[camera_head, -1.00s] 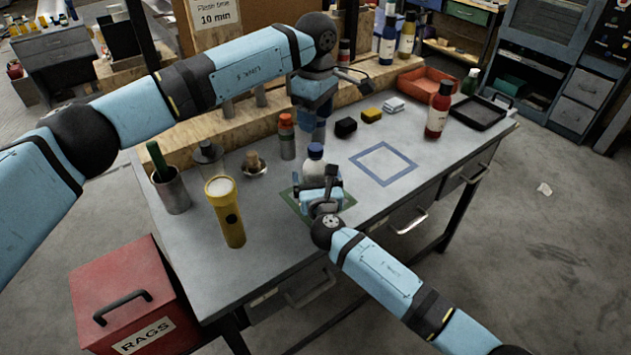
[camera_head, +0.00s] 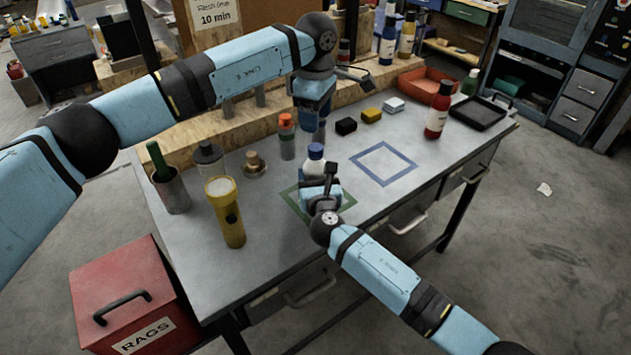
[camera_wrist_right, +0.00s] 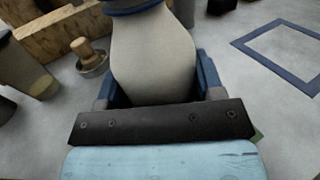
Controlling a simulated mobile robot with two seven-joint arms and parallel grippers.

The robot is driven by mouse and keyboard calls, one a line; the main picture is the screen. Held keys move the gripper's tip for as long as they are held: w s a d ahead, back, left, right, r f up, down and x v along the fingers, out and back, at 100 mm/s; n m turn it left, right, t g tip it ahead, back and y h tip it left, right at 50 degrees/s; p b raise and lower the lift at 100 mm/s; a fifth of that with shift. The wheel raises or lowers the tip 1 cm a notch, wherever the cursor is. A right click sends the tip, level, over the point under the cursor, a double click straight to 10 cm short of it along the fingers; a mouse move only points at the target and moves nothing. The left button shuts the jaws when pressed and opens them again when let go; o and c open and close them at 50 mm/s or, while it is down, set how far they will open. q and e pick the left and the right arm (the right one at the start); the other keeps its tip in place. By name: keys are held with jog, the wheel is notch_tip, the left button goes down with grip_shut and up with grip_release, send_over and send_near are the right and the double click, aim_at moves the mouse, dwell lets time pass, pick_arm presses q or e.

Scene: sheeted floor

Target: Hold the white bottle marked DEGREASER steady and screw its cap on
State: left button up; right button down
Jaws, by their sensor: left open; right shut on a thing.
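The white bottle (camera_head: 313,168) stands near the middle of the bench with a blue cap (camera_head: 315,151) on its top. My right gripper (camera_head: 320,188) is shut on the bottle's body from the front. In the right wrist view the pale bottle body (camera_wrist_right: 152,58) sits between the blue jaws, with the cap's lower edge (camera_wrist_right: 130,6) at the top. Its DEGREASER marking is not visible. My left gripper (camera_head: 318,122) is open and points down, apart from the cap and above it. How far the cap is screwed on cannot be told.
A green outlined square (camera_head: 291,198) lies under the bottle area, a blue one (camera_head: 384,164) to its right. An orange-capped bottle (camera_head: 287,138) stands close behind left. A yellow flashlight (camera_head: 227,212) is left, a red bottle (camera_head: 438,112) right. The front right bench top is clear.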

aim_at(316, 147)
pick_arm(q)
jog(key=n, duration=1.2)
jog(key=shift+n, duration=0.4)
jog(key=n, duration=1.2)
jog(key=shift+n, duration=0.4)
jog(key=shift+f, duration=4.05)
jog(key=shift+c, duration=0.2)
